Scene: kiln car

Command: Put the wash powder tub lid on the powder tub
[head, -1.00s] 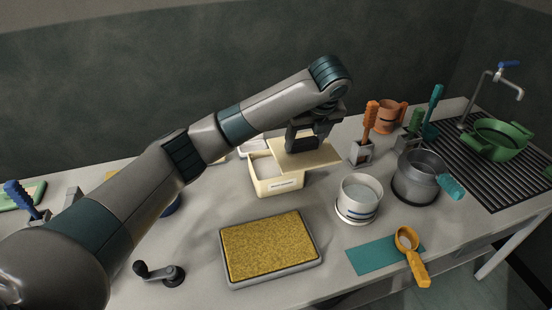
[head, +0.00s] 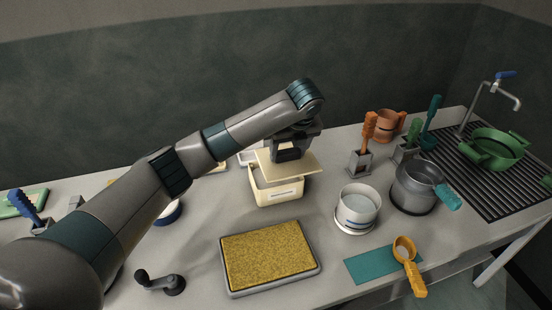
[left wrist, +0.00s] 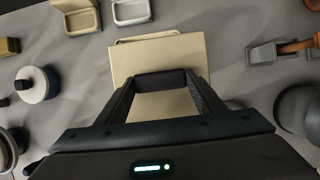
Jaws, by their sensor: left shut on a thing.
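The powder tub (head: 279,191) is a cream rectangular box with a pale label on its front, standing mid-table. The lid (head: 301,166) is a flat cream plate held tilted over the tub's top, covering most of its opening. My left gripper (head: 287,155) is shut on the lid from above. In the left wrist view the lid (left wrist: 190,57) lies between and beyond the fingers of the gripper (left wrist: 160,80), and a thin strip of tub rim shows past its far edge. I cannot tell whether the lid touches the rim. My right gripper is not in view.
A sponge tray (head: 268,289) lies in front of the tub. A white pot (head: 357,210) and grey pot (head: 412,190) stand to the right. A brush in a holder (head: 360,160) is right of the tub. A black-handled crank (head: 165,283) lies front left.

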